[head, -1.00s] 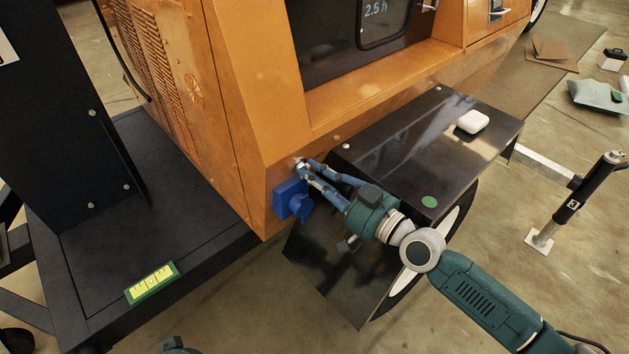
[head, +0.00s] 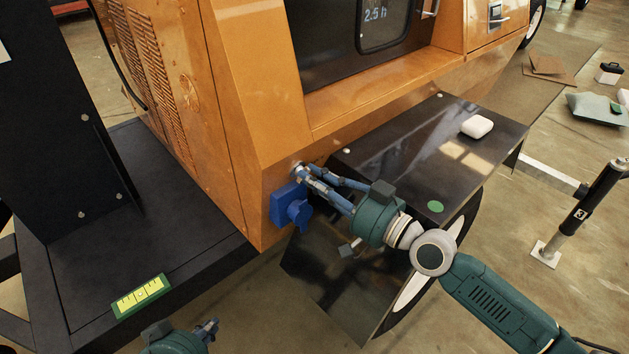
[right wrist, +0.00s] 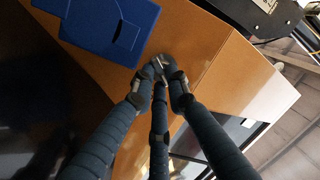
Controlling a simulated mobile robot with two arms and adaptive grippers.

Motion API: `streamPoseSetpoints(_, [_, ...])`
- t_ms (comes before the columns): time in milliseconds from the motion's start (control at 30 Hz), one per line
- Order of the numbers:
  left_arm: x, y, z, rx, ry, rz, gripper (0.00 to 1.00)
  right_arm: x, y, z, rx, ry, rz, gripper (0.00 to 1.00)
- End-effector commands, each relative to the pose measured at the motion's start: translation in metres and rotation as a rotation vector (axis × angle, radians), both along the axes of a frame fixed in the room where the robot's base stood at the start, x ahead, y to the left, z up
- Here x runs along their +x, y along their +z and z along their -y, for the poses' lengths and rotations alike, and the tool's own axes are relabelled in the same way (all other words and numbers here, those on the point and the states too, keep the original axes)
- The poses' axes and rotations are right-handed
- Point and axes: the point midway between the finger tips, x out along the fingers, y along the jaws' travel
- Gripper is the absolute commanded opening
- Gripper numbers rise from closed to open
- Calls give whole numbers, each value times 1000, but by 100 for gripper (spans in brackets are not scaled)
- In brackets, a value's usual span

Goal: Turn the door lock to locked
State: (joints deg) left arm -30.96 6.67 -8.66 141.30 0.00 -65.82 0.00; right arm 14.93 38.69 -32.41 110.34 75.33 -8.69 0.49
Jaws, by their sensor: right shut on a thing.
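The door lock (head: 297,167) is a small metallic piece low on the orange housing (head: 283,150), just above a blue box (head: 289,204). My right gripper (head: 301,171) reaches it from the right and is shut on it. In the right wrist view, the fingers (right wrist: 160,78) close around the grey metal lock (right wrist: 164,64), and their tips hide part of it. I cannot read which way the lock is turned. My left gripper (head: 211,328) is at the bottom edge of the head view, away from the lock; its finger opening is unclear.
The blue box also shows close to the fingers in the right wrist view (right wrist: 105,28). A black fender (head: 400,140) with a white case (head: 477,126) lies right of the lock. A green-yellow level (head: 141,296) lies on the dark trailer deck (head: 190,240).

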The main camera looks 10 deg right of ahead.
Motion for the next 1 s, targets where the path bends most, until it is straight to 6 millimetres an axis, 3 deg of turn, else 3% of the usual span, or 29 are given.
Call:
streamPoseSetpoints(500, [7, 5, 2, -7, -3, 33, 0, 1, 2, 1, 7, 0, 0, 0])
streamPoseSetpoints(533, [7, 5, 2, -7, -3, 32, 0, 1, 2, 1, 7, 0, 0, 20])
streamPoseSetpoints(600, [7, 5, 2, -7, -3, 32, 0, 1, 2, 1, 7, 0, 0, 33])
streamPoseSetpoints(1000, [6, 5, 2, -7, -3, 31, 0, 0, 0, 0, 5, 1, -4, 33])
